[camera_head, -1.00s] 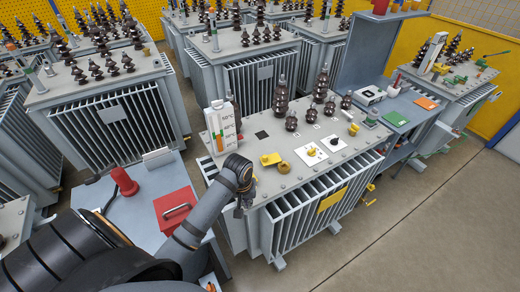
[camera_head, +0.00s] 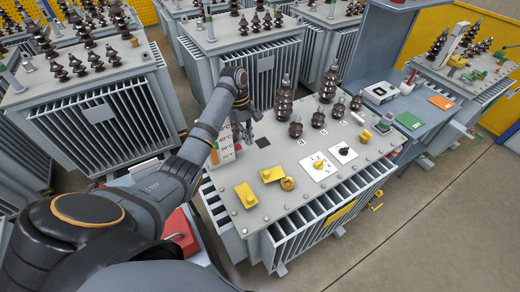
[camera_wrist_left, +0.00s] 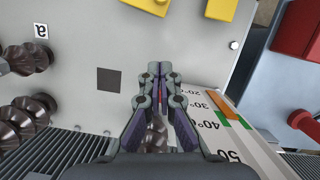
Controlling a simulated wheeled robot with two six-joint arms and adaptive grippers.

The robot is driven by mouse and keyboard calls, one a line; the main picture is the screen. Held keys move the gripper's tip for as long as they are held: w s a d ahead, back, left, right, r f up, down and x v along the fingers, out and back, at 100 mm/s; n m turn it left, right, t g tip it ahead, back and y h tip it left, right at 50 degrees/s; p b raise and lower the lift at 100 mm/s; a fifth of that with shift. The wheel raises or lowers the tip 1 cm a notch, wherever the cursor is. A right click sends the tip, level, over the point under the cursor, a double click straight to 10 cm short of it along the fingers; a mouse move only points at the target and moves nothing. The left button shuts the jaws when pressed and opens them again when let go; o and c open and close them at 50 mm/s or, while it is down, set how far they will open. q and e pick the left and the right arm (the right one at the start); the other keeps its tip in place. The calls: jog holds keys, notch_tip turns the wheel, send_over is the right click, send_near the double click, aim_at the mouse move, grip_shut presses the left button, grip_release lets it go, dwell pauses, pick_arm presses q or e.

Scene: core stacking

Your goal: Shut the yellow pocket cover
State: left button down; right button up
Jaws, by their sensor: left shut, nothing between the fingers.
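On the near transformer's grey top, a yellow block (camera_head: 272,174) sits beside a round brass-yellow fitting (camera_head: 288,183). A second yellow block (camera_head: 246,195) lies nearer the front left edge. I cannot tell which of these is the pocket cover, or how far open it is. In the left wrist view, one yellow block (camera_wrist_left: 226,8) and another yellow part (camera_wrist_left: 150,4) are cut off by the top edge. My left gripper (camera_head: 254,114) is beyond them, above the back left of the transformer top. Its fingers (camera_wrist_left: 160,72) are shut and empty. My right gripper is out of view.
A white thermometer board (camera_head: 223,144) stands at the transformer's left edge, close to my left gripper. Dark ribbed insulators (camera_head: 283,100) stand along the back. White switch plates (camera_head: 318,167) lie right of the brass fitting. A red box (camera_head: 180,232) is partly behind my arm.

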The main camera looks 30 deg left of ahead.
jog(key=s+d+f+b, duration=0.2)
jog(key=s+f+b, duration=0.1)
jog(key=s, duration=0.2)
pick_arm(q)
jog(key=p, duration=0.2)
send_near(262, 173)
jog(key=f, duration=0.1)
jog(key=a+f, duration=0.1)
jog(key=f, duration=0.1)
jog(key=w+a+f, duration=0.1)
jog(key=f, duration=0.1)
jog(key=shift+a+f, duration=0.15)
jog(key=shift+a, duration=0.1)
jog(key=d, duration=0.1)
jog(key=s+d+p, duration=0.1)
jog(key=d, duration=0.1)
jog(key=shift+s+d+p, duration=0.1)
jog(key=shift+p, duration=0.2)
jog(key=shift+s+d, duration=0.1)
jog(key=shift+d, duration=0.2)
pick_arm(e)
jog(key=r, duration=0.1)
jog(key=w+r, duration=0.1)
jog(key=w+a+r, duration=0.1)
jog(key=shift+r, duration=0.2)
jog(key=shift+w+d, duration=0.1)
